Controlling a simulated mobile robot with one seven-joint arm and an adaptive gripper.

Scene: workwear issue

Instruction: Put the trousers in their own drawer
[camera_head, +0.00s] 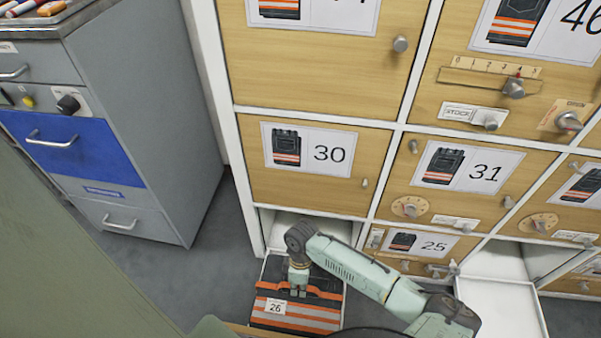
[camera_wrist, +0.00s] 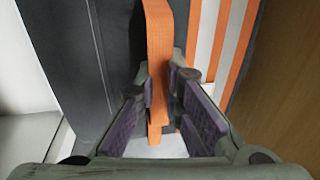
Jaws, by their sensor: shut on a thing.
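The folded trousers (camera_head: 312,316) are a dark bundle with orange and pale stripes and a small tag reading 26. They lie at the bottom centre of the head view, in what looks like a pulled-out white drawer (camera_head: 257,285) below door 30. My gripper (camera_head: 298,290) reaches down onto the bundle from above. In the wrist view my gripper (camera_wrist: 172,112) is shut on the orange strap (camera_wrist: 159,60) of the trousers. Dark cloth (camera_wrist: 110,50) shows left of the strap and the stripes (camera_wrist: 222,45) show to its right. The far end of the bundle is partly hidden by my arm.
An open white drawer or compartment (camera_head: 505,305) at the lower right looks empty. Closed wooden doors 30 (camera_head: 300,188) and 31 (camera_head: 395,185) and the small front 25 (camera_head: 385,255) adjoin. A grey cabinet with a blue drawer (camera_head: 85,155) stands left, with grey floor between.

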